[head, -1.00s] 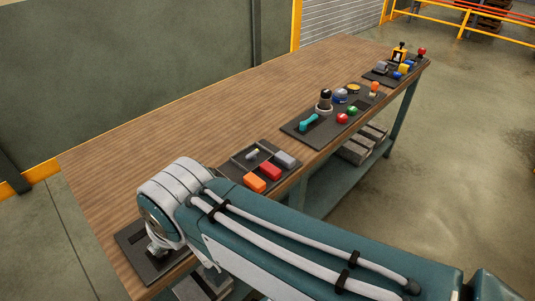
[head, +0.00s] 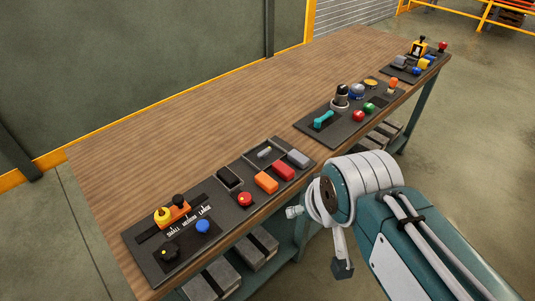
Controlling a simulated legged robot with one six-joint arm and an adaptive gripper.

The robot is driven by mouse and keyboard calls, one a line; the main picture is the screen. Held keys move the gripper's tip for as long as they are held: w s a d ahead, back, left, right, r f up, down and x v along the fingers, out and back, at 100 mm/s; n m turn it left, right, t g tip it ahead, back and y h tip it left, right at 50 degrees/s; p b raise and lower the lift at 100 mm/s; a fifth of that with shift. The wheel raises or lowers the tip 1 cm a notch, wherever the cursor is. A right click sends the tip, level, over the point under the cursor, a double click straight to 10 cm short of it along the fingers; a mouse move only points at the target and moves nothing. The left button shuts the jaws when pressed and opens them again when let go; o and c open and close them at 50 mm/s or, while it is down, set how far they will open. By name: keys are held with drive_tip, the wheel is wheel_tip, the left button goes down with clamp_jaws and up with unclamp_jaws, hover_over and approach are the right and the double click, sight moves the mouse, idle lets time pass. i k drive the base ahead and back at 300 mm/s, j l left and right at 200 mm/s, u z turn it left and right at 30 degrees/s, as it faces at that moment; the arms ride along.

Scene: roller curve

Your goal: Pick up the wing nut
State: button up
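I cannot make out a wing nut for sure in the head view. A small pale grey piece (head: 264,152) lies in a dark square recess on the panel near the middle of the bench's front edge; it is too small to identify. My arm reaches in from the lower right, and its white rounded joint is just off the front edge of the bench. Slim parts of my arm show below and left of that joint. The fingers of my gripper cannot be made out, so nothing shows as held.
The wooden bench (head: 190,110) has a broad clear top. Along its front edge are control panels with a red button (head: 245,199), a blue knob (head: 203,226), an orange block (head: 266,182) and a teal lever (head: 323,119). Grey blocks (head: 257,249) rest on the lower shelf.

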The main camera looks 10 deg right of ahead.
sight(263, 155)
drive_tip(key=i+l+u, duration=0.1)
drive_tip(key=l, duration=0.2)
drive_tip(key=i+l+u, duration=0.1)
drive_tip(key=i+l, duration=0.15)
drive_tip(key=i+l+u, duration=0.15)
drive_tip(key=l, duration=0.25)
drive_tip(key=i+l+u, duration=0.1)
drive_tip(key=l, duration=0.25)
